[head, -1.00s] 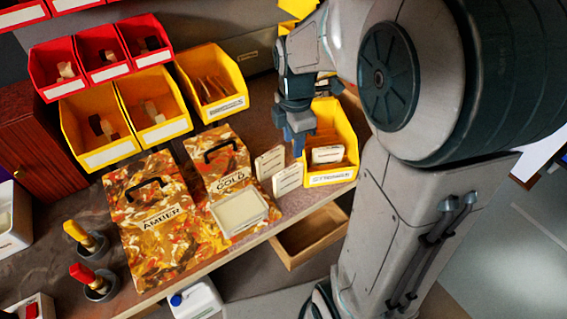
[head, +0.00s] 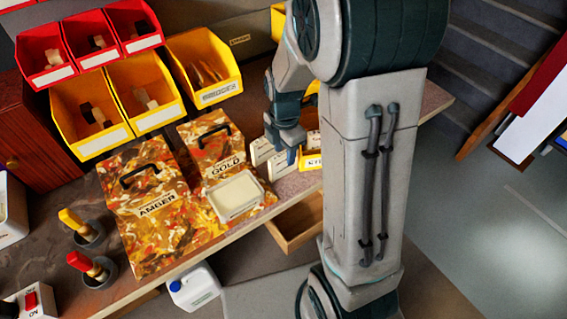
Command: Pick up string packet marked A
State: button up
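Two small white packets stand at the bench's front right, beside the box labelled GOLD: a left packet (head: 261,151) and a right packet (head: 279,166). Another whitish packet (head: 313,139) shows in a yellow bin (head: 312,161) to the right, mostly hidden by my arm. The marks on the packets are too small to read, so I cannot tell which is A. My gripper (head: 288,153) points down at the right packet and overlaps its right edge in the picture. I cannot tell whether it touches the packet or whether its fingers are open.
Camouflage-patterned boxes labelled AMBER (head: 147,221) and GOLD (head: 205,150) stand left of the packets. A whitish tray (head: 236,196) is in front of GOLD. Yellow bins (head: 205,68) stand behind. An open drawer (head: 296,222) juts out below the bench edge.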

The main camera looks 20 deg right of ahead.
aim_at(283, 164)
notch_tip(283, 164, down, 4)
jog(key=shift+a+r, duration=0.15)
jog(key=shift+r, duration=0.05)
grip_shut()
jog(key=shift+r, duration=0.2)
